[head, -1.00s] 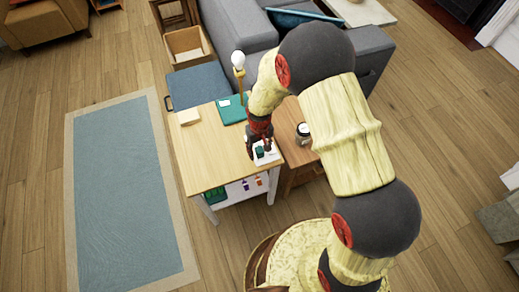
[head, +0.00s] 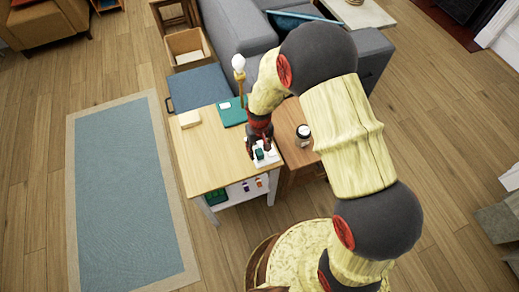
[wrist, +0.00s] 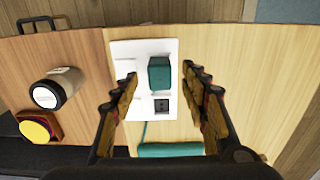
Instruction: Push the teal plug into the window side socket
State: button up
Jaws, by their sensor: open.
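The teal plug (wrist: 159,74) sits upright on the white socket plate (wrist: 118,52), over its upper position in the wrist view. I cannot tell how deep it is seated. A dark socket (wrist: 161,105) shows uncovered just below it. In the head view the plug (head: 260,154) and the plate (head: 273,158) are at the table's near right corner. My gripper (wrist: 158,76) is open, its fingers apart on either side of the plug, with gaps showing. In the head view my gripper (head: 259,143) is just beyond the plug.
A lidded jar (wrist: 53,90) stands beside the plate on the adjoining brown side table (head: 291,126). A teal roll-shaped thing (wrist: 170,149) with a thin cord lies near the plate.

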aim_at(259, 151)
jog(key=shift+r+p, duration=1.65)
jog(key=shift+r, duration=0.8)
